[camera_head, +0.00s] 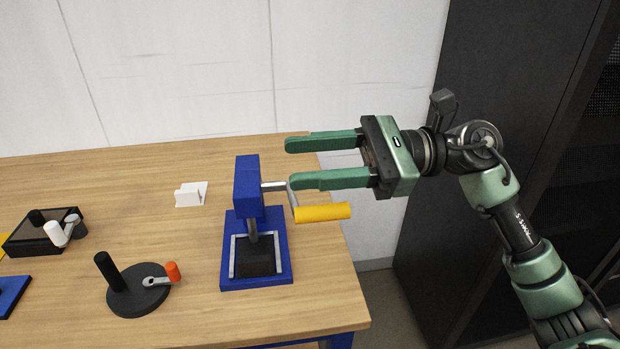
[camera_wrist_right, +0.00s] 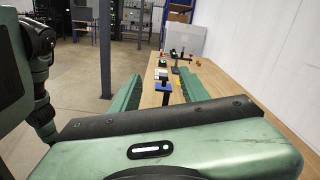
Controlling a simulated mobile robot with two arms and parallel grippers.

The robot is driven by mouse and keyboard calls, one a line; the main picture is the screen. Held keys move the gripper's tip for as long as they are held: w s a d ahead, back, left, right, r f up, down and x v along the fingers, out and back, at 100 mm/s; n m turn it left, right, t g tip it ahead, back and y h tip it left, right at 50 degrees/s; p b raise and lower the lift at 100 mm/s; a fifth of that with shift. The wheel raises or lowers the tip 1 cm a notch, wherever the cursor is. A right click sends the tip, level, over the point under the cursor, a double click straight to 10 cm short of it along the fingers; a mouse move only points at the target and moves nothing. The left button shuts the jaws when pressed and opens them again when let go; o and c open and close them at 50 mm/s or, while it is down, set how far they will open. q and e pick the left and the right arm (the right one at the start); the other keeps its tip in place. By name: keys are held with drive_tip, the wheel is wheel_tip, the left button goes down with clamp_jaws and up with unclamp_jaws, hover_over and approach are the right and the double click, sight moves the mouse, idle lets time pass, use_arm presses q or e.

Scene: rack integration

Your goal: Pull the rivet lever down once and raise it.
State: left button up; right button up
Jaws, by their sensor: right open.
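The blue rivet press (camera_head: 247,192) stands on the wooden table near its right end. Its lever is a grey crank arm (camera_head: 292,197) with a yellow handle (camera_head: 322,212) that sticks out to the right, roughly level. My right gripper (camera_head: 288,162) is open and empty, with its green fingers pointing left. In the head view the fingers appear above the yellow handle, near the crank arm; I cannot tell whether they touch it. In the right wrist view the blue press (camera_wrist_right: 163,87) appears between the two fingers (camera_wrist_right: 158,88). My left gripper is not in view.
A round black base (camera_head: 138,292) with a black post and an orange-tipped crank stands left of the press. A black box (camera_head: 35,238) with a white handle is farther left. A small white bracket (camera_head: 189,195) lies behind. A dark cabinet (camera_head: 480,130) stands at the right.

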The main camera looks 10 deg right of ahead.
wheel_tip(320, 180, up, 12)
drive_tip(key=p, duration=0.5)
drive_tip(key=shift+f, duration=0.15)
